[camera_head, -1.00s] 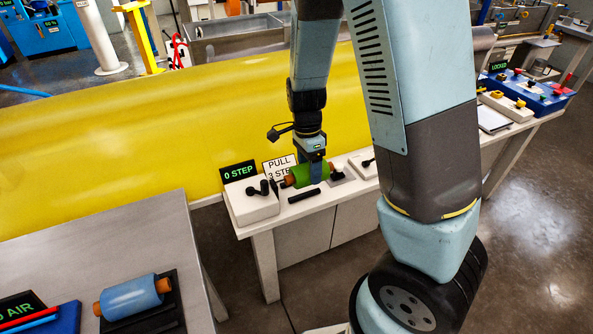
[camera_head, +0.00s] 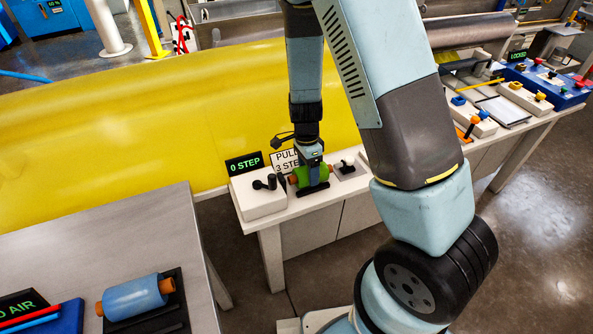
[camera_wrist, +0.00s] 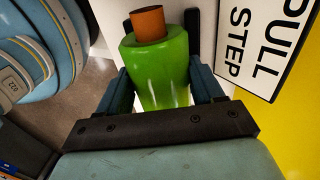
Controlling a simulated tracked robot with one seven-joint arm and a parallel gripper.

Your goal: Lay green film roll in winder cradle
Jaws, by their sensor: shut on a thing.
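The green film roll (camera_head: 318,174) with orange core ends is in my gripper (camera_head: 312,172) at the white bench. In the wrist view the green roll (camera_wrist: 160,65) sits between the two blue fingers of my gripper (camera_wrist: 163,88), which are shut on it. Its orange core end (camera_wrist: 148,24) sticks out at the top. The black winder cradle (camera_head: 313,190) shows directly below the roll in the head view. I cannot tell whether the roll touches it. In the wrist view a dark upright part (camera_wrist: 192,33) stands beside the core.
A "0 STEP" display (camera_head: 244,164) and a white box with a black handle (camera_head: 262,194) stand left of the roll. A "PULL 3 STEP" sign (camera_head: 286,160) is behind it. A small lever (camera_head: 347,166) is to the right. A blue roll (camera_head: 133,298) lies on the near-left table.

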